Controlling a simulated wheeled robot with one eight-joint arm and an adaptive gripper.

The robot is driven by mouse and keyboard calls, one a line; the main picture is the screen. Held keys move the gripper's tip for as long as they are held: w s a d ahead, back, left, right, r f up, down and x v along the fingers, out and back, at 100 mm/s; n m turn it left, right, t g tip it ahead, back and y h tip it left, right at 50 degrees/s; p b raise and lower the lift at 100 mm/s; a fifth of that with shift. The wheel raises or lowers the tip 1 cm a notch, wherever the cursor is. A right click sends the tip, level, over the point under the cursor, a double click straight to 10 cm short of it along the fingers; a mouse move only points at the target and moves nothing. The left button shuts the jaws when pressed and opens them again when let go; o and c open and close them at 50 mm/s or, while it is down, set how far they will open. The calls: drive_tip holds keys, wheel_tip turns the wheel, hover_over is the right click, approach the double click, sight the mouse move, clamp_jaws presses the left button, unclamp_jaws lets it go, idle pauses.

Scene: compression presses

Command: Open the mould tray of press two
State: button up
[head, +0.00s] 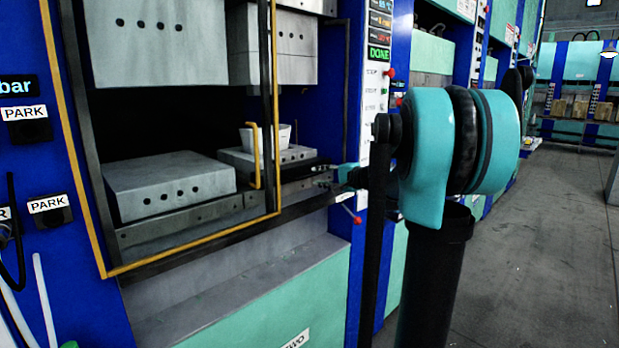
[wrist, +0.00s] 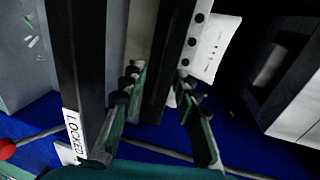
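Press two has a blue frame and a mint lower panel (head: 270,305) with a partly cut-off "TWO" label. Inside its opening, grey lower mould blocks with holes, a front one (head: 170,185) and one farther right (head: 292,154), sit low on metal rails. I cannot tell which part is the tray itself. A pale, cup-like piece (head: 278,136) stands on the farther block. My gripper (head: 326,177) is at the right edge of the opening. In the wrist view my gripper (wrist: 158,80) has its fingers apart, with a dark upright bar (wrist: 165,55) between or behind them; contact is unclear.
A yellow-edged guard frame (head: 190,243) borders the opening. A control strip (head: 379,100) shows "DONE". A "LOCKED" label (wrist: 72,135) and a red knob (wrist: 6,148) are at lower left in the wrist view. The aisle floor (head: 560,230) at right is clear.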

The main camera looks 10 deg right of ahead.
sight(311, 176)
drive_tip(key=shift+x, duration=2.75)
drive_tip(key=shift+c, duration=0.3)
clamp_jaws()
